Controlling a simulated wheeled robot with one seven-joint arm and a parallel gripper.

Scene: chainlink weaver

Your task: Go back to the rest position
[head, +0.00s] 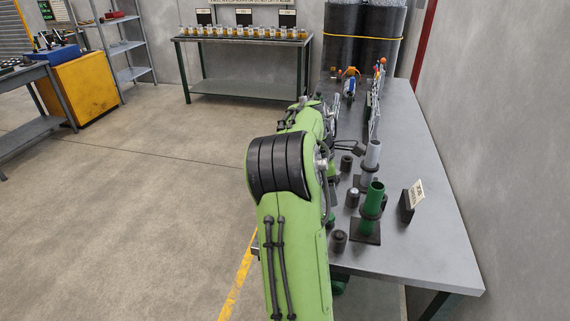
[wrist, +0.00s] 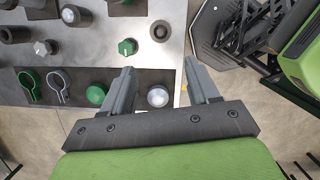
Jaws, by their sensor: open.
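My gripper (wrist: 160,88) shows in the wrist view with its two grey fingers apart and nothing between them. It is over the front edge of a grey worktable (wrist: 90,48). A green domed button (wrist: 95,94) lies left of the left finger. In the head view my green arm reaches forward along the left side of the worktable (head: 420,240) and hides its end and part of the table.
A green cylinder on a stand (head: 373,200), a grey cylinder (head: 372,156) and a small sign (head: 415,194) stand on the worktable. A bench with jars (head: 245,40) is at the back. A yellow cabinet (head: 75,88) stands at left. The floor (head: 130,200) left of my arm is clear.

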